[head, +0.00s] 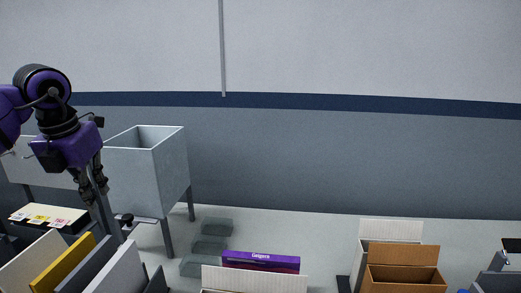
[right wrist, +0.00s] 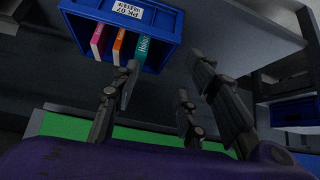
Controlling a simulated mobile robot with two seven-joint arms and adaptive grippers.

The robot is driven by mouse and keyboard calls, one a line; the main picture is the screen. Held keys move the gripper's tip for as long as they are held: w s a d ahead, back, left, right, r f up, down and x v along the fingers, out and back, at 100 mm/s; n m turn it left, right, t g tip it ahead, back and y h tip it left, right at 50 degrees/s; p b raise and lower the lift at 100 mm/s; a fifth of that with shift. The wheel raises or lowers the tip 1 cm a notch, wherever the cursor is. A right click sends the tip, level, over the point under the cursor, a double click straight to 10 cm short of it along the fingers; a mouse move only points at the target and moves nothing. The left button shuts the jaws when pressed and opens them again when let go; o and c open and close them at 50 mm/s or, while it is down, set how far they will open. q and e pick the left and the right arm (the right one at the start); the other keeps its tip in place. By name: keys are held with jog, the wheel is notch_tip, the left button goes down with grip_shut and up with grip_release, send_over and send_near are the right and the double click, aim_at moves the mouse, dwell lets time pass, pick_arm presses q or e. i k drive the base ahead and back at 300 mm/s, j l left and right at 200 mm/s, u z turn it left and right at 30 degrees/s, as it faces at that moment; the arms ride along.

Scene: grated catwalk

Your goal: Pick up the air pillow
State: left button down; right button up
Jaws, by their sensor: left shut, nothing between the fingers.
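Several flat, translucent grey-green pieces that look like a chain of air pillows (head: 209,246) lie on the pale surface left of centre in the head view. My left gripper (head: 98,188) hangs down at the left, in front of the grey bin, to the left of the pillows and apart from them. It is shut and holds nothing; its lowest part is hard to make out against the dividers. In the right wrist view my right gripper (right wrist: 165,75) has its fingers spread, with nothing between them. No air pillow shows in that view.
A grey bin on legs (head: 170,163) stands behind the left gripper. Upright dividers (head: 118,272) fill the lower left. A purple box (head: 261,262) and open cartons (head: 405,276) stand along the front. A blue bin (right wrist: 88,40) holds several books in the right wrist view.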

aim_at(190, 266)
jog(key=k, duration=0.9)
